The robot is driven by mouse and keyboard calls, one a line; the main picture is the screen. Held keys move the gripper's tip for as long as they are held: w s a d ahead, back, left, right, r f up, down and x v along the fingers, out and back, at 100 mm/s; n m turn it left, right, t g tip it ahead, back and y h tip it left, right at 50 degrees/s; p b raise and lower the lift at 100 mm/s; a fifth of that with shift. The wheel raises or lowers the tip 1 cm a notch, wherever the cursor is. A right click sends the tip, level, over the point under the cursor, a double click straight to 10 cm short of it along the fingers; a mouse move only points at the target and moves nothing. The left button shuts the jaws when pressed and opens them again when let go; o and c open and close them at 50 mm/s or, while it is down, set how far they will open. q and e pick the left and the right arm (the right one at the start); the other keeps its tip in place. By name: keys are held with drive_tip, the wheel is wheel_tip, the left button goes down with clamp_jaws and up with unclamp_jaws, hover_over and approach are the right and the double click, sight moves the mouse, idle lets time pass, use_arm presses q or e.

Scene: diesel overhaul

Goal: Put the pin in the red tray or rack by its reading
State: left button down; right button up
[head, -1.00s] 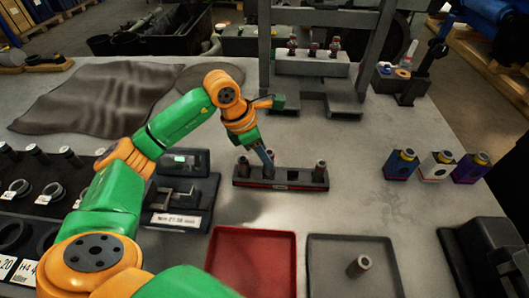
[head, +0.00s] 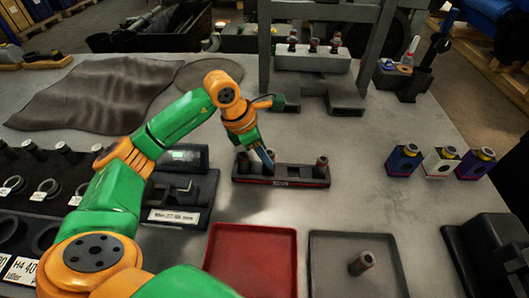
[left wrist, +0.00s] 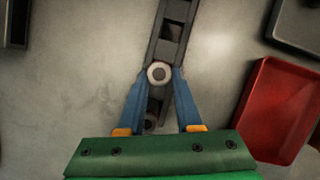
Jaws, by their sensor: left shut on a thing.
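My left gripper (head: 268,162) points down at the dark rack (head: 283,183) in the middle of the table. In the left wrist view the left gripper (left wrist: 158,78) is shut on a pin (left wrist: 159,73), seen from its end as a pale ring. The pin is over or in the rack (left wrist: 172,40); how deep it sits I cannot tell. Other pins stand in the rack at its left end (head: 244,163) and right end (head: 321,166). The red tray (head: 251,232) is empty in its visible part. It also shows in the left wrist view (left wrist: 262,150). My right gripper is not in view.
A grey tray (head: 312,270) beside the red one holds one pin (head: 361,263). A gauge with a green display (head: 180,157) and label stands left of the rack. Several small bottles stand at right. A grey frame (head: 264,60) rises behind.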

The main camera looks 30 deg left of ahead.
use_arm(q)
drive_tip(key=shift+f, duration=0.1)
idle(0.3)
drive_tip(key=shift+f+b, duration=0.45)
drive_tip(key=shift+b, duration=0.05)
drive_tip(key=shift+c, duration=0.6)
unclamp_jaws()
wheel_tip(320, 180, up, 8)
drive_tip(key=p, duration=0.6)
drive_tip(key=shift+r+p, duration=0.15)
drive_tip(key=shift+p, duration=0.2)
